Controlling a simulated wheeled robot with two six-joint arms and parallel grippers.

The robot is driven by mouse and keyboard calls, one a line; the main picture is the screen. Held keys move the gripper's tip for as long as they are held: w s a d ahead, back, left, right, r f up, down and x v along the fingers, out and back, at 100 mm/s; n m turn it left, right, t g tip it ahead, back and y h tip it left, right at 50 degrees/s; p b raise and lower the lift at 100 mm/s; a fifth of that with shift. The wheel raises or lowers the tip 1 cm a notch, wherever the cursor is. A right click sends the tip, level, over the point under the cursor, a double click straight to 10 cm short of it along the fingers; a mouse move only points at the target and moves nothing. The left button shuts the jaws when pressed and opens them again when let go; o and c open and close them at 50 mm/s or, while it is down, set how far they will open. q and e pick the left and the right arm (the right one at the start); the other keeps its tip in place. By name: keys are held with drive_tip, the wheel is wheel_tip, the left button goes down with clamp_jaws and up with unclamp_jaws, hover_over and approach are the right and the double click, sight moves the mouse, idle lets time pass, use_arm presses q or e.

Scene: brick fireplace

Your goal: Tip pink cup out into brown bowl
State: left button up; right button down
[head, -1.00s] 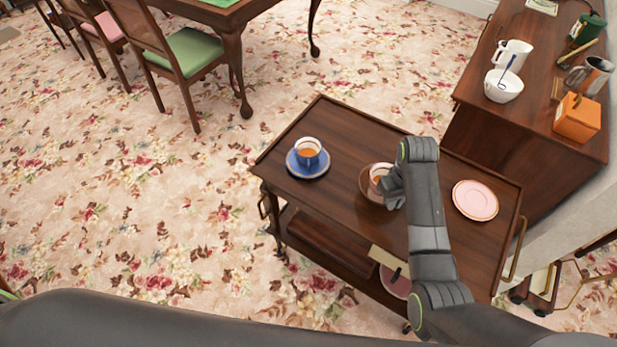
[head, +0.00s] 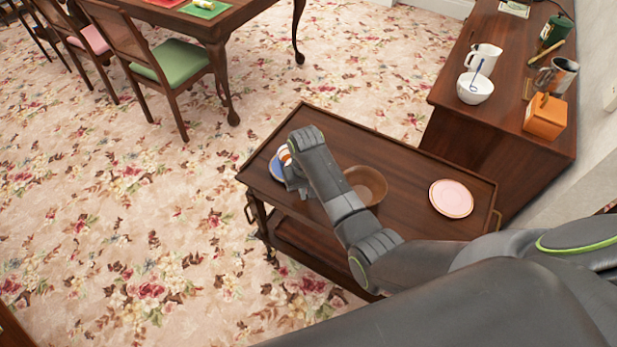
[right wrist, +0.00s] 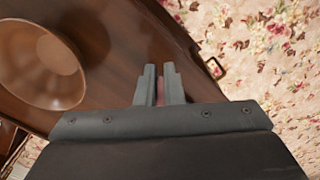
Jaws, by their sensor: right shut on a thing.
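The brown bowl (head: 368,184) stands on the trolley, and its visible inside looks empty. It also shows at the left of the right wrist view (right wrist: 40,62). My right gripper (head: 294,180) is left of the bowl, over the blue saucer (head: 276,166). In the right wrist view its fingers (right wrist: 159,75) are close together with a narrow pink strip of the pink cup (right wrist: 161,92) between them. The rest of that cup is hidden. A white rim with orange inside (head: 285,154) shows beside the gripper; I cannot tell which cup it belongs to. My left gripper is out of view.
A pink plate (head: 451,198) lies on the right of the trolley (head: 405,165). A sideboard at the right holds a white bowl (head: 475,89), a white jug (head: 484,58) and an orange box (head: 545,117). The trolley top between bowl and plate is clear.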

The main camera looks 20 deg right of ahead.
drive_tip(key=m, duration=0.1)
drive_tip(key=m+p, duration=0.1)
drive_tip(key=shift+w+d+r+m, duration=0.1)
drive_tip(key=shift+w+r+m, duration=0.1)
drive_tip(key=shift+w+m, duration=0.15)
drive_tip(key=shift+w+d+f+m+p, duration=0.1)
drive_tip(key=shift+w+d+m+p, duration=0.2)
drive_tip(key=shift+m+p, duration=1.25)
drive_tip(key=shift+w+d+f+m+p, duration=0.1)
drive_tip(key=shift+w+d+m+p, duration=0.4)
drive_tip(key=shift+m, duration=1.85)
drive_tip(key=shift+s+d+m+p, duration=0.1)
drive_tip(key=shift+d+m+p, duration=0.1)
drive_tip(key=shift+m+p, duration=1.45)
drive_tip(key=shift+m+b, duration=0.3)
drive_tip(key=shift+s+d+r+t+y+p, duration=0.15)
drive_tip(key=shift+s+d+r+y+p, duration=0.1)
drive_tip(key=shift+d+p, duration=0.25)
drive_tip(key=shift+s+d+r+t+y+p, duration=0.15)
drive_tip(key=shift+d+y+p, duration=0.15)
drive_tip(key=shift+p, duration=0.4)
drive_tip(key=shift+s+d+r+t+y, duration=0.15)
drive_tip(key=shift+s+d+y, duration=0.1)
drive_tip(key=shift+d+y, duration=0.15)
drive_tip(key=shift+s+d+r+t+y, duration=0.15)
drive_tip(key=shift+s+d+y, duration=0.1)
drive_tip(key=shift+d, duration=0.25)
drive_tip(key=shift+r+t+y, duration=0.4)
drive_tip(key=shift+r+y, duration=0.05)
drive_tip(key=shift+y, duration=0.25)
